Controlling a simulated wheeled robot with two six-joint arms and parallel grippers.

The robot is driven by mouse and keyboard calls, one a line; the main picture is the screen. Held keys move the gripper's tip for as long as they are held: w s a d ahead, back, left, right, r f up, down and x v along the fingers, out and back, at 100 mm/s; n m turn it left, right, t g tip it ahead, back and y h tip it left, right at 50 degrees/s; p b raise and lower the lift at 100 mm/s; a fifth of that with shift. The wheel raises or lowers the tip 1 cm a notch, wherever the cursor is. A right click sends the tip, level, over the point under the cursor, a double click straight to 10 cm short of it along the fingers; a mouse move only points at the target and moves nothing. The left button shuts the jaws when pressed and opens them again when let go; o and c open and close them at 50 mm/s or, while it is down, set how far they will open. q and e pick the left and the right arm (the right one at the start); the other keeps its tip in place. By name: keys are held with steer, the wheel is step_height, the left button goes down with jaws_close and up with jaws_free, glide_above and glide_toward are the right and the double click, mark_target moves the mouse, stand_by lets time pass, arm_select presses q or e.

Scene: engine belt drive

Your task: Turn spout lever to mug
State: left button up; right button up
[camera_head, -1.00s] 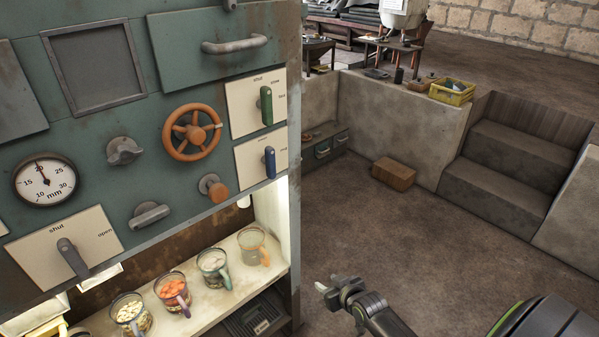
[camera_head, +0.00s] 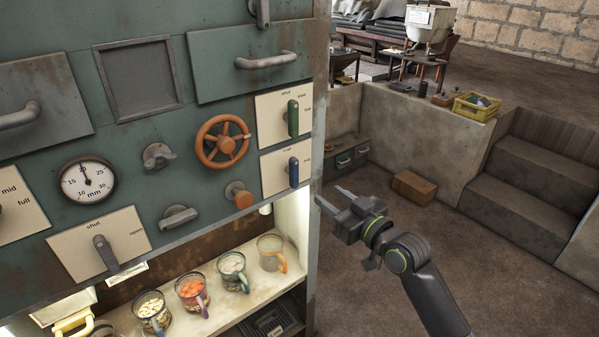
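A green lever (camera_head: 292,118) stands upright on a cream plate at the panel's right edge. Its labels include "shut" at the top; the others are too small to read surely. A blue lever (camera_head: 293,172) stands upright on the plate below it, with tiny unreadable labels. I cannot tell which one is the spout lever. Mugs stand on the lit shelf below, the rightmost one (camera_head: 271,253) with an orange handle and looking empty. My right gripper (camera_head: 330,196) is open and empty, right of the panel and a little below the blue lever, apart from it. My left gripper is out of view.
The panel also carries an orange handwheel (camera_head: 222,142), an orange knob (camera_head: 239,195), a grey shut/open lever (camera_head: 105,252), grey knobs and a gauge (camera_head: 87,180). The panel's right side edge stands close to my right gripper.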

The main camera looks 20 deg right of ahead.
mark_target(296, 172)
steer(key=p+x, duration=0.1)
steer(key=x, duration=1.2)
jaws_close()
